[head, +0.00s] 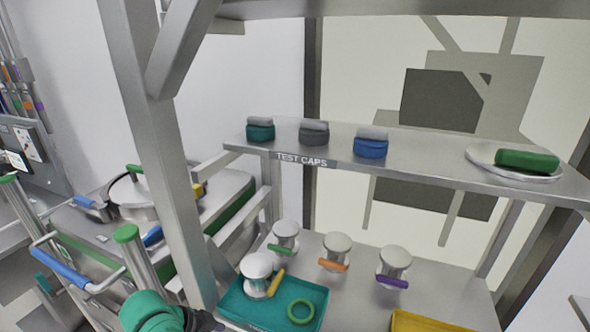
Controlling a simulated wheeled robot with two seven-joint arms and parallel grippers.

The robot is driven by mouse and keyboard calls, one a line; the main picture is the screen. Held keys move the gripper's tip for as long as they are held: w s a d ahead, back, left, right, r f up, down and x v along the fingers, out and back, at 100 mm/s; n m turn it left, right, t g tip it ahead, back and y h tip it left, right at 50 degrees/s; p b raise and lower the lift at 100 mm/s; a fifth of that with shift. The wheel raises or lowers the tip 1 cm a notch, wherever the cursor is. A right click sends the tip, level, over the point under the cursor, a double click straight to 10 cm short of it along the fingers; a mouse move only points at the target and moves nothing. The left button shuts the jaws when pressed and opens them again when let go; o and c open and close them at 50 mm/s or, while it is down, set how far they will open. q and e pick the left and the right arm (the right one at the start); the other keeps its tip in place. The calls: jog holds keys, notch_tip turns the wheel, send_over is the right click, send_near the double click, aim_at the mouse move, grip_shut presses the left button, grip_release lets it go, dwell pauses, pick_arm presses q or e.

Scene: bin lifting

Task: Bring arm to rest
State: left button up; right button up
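A rounded teal piece with a dark part beside it shows at the bottom edge, left of the teal tray (232,305). It looks like part of my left arm, cut off by the frame. No gripper fingers show on it. My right arm and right gripper are not in view.
A steel upright stands close on the left. The upper shelf (425,162), labelled TEST CAPS, holds teal, grey and blue caps and a plate (480,155) with a green object. Several valves with coloured handles stand below. A yellow tray (410,322) is at the bottom right. A cart with a blue-gripped handle (62,268) is left.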

pick_arm(q)
jog(key=s+a+f+n+y, duration=0.4)
jog(key=s+a+f+n, duration=0.2)
jog(key=s+a+n, duration=0.4)
jog(key=s+d+f+m+g, duration=0.1)
jog(key=s+f, duration=0.1)
jog(key=f, duration=0.9)
jog(key=s+d+f, duration=0.1)
jog(key=s+f, duration=0.1)
jog(key=f, duration=0.9)
jog(key=s+a+f+g+b, duration=0.1)
jog(key=s+a+f, duration=0.2)
jog(key=s+f, duration=1.2)
jog(key=shift+s+m+y, duration=0.3)
jog(key=shift+s, duration=0.3)
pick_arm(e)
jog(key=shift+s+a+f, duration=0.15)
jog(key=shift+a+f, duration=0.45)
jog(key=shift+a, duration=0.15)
pick_arm(q)
jog(key=shift+a, duration=0.1)
